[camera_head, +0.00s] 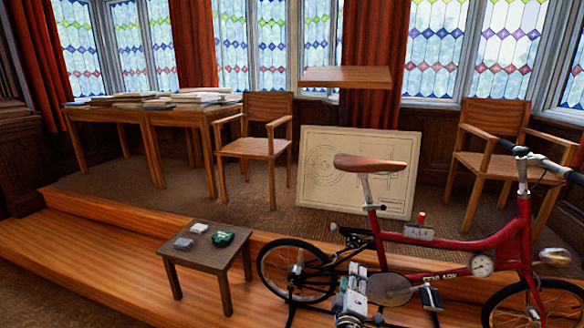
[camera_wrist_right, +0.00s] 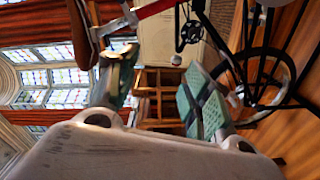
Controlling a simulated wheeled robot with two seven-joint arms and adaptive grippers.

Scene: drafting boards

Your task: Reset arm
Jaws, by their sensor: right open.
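My right gripper (camera_head: 356,272) shows at the bottom middle of the head view, in front of the red bicycle's lower frame. In the right wrist view its two green-padded fingers (camera_wrist_right: 158,88) stand well apart, with nothing between them. It is open and empty. My left gripper is in neither view. The red bicycle (camera_head: 482,243) with a brown saddle stands close beyond the right gripper, and part of it fills the upper right of the wrist view. Whether the gripper touches the bicycle cannot be told.
A small dark stool (camera_head: 205,255) with several small items stands at left on the wooden step (camera_head: 90,255). Behind are a desk (camera_head: 140,117) with papers, wooden chairs (camera_head: 258,146) and a framed drawing board (camera_head: 395,165). The step's left side has free room.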

